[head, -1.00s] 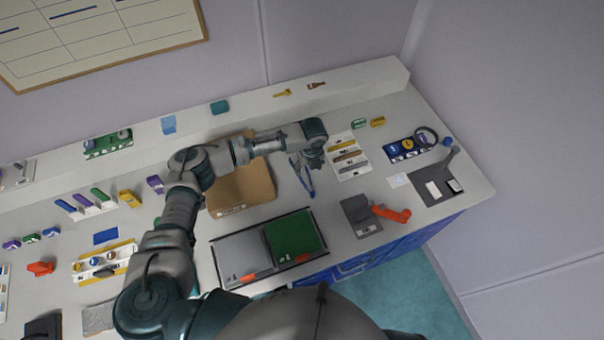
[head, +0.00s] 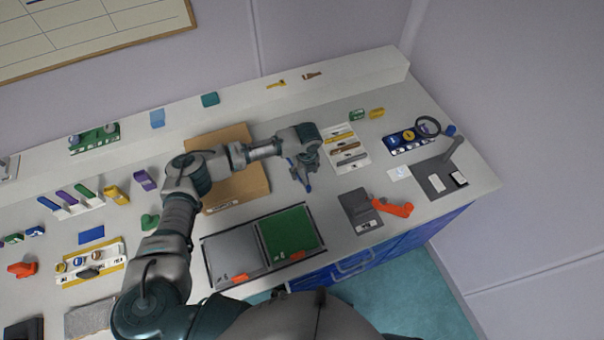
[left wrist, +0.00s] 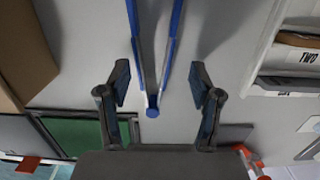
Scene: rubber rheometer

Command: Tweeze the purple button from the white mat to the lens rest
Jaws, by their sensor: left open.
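Blue-and-grey tweezers (head: 301,176) lie on the bench under my left gripper (head: 308,160), which hides part of them. In the left wrist view the tweezers (left wrist: 152,70) run between the two fingers of my left gripper (left wrist: 161,85), with a gap on each side. The gripper is open and empty. A small white square (head: 399,173), possibly the white mat, lies right of the labelled rack. I cannot make out a purple button on it. A blue stand (head: 398,146) with discs and a round magnifier (head: 428,126) is behind it; I cannot tell whether this is the lens rest.
A labelled white rack (head: 346,150) stands just right of the gripper. A cardboard panel (head: 235,185) lies to its left. A tray with grey and green panels (head: 290,232) is in front. A grey block (head: 360,210) with an orange handle (head: 396,208) is at the front right.

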